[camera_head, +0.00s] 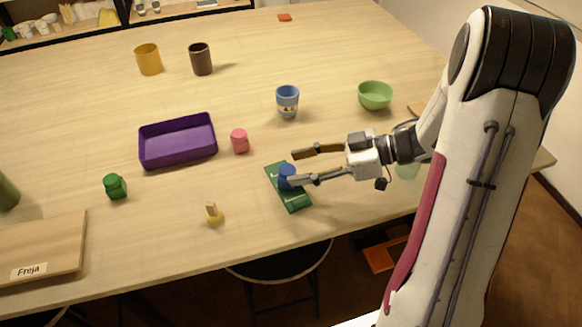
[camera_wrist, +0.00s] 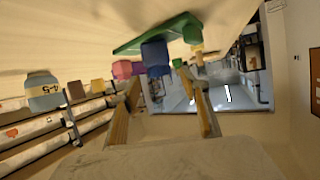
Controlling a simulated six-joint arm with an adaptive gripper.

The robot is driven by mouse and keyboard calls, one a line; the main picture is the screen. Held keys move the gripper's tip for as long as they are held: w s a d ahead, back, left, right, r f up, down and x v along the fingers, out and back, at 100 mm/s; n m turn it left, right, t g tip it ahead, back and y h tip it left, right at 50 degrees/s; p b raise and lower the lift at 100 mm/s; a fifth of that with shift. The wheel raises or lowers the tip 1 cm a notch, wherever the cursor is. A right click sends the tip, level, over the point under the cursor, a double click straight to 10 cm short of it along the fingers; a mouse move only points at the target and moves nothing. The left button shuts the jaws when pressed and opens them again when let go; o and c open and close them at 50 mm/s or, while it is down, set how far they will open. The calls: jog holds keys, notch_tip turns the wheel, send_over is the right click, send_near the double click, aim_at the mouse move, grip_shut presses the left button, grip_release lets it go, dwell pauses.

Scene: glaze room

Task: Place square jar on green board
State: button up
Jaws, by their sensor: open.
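A small blue jar (camera_head: 286,172), squarish in the wrist view (camera_wrist: 155,57), stands on the green board (camera_head: 294,200). The board lies flat near the front edge of the table, and it also shows in the wrist view (camera_wrist: 160,32). My gripper (camera_head: 291,168) reaches in from the right, low over the board. Its two fingers are spread apart, with the near finger partly in front of the jar. In the wrist view the jar appears beyond and between the fingertips (camera_wrist: 163,78). I cannot tell whether a finger touches the jar.
A pink jar (camera_head: 239,141) and a purple tray (camera_head: 178,158) stand left of the board. A yellow knobbed piece (camera_head: 214,216) is at front left, a green jar (camera_head: 115,187) farther left. A blue labelled cup (camera_head: 288,102) and green bowl (camera_head: 375,95) stand behind.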

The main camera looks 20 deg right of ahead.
jog(key=v, duration=0.8)
dwell(0.5)
jog(key=w+d+r+m+t+h, duration=0.2)
jog(key=w+r+t+h, duration=0.5)
jog(key=w, duration=0.5)
jog(key=s+d+r+m+h, duration=0.1)
jog(key=d+r+m+h, duration=0.15)
jog(key=r+h, duration=0.2)
jog(key=s+d+r+m+h, duration=0.1)
jog(key=s+r+m+h, duration=0.15)
jog(key=r, duration=0.35)
jog(key=s+a+f+m+g, duration=0.2)
jog(key=s+a+f, duration=0.1)
jog(key=s, duration=0.6)
jog(key=s+a+f+m+g+y, duration=0.1)
jog(key=s+a+f+m+g, duration=0.1)
jog(key=s+a, duration=0.4)
jog(key=s+a+f+m+g, duration=0.2)
jog(key=s+a, duration=0.3)
jog(key=s, duration=0.7)
jog(key=shift+f+g, duration=0.4)
jog(key=shift+f, duration=0.5)
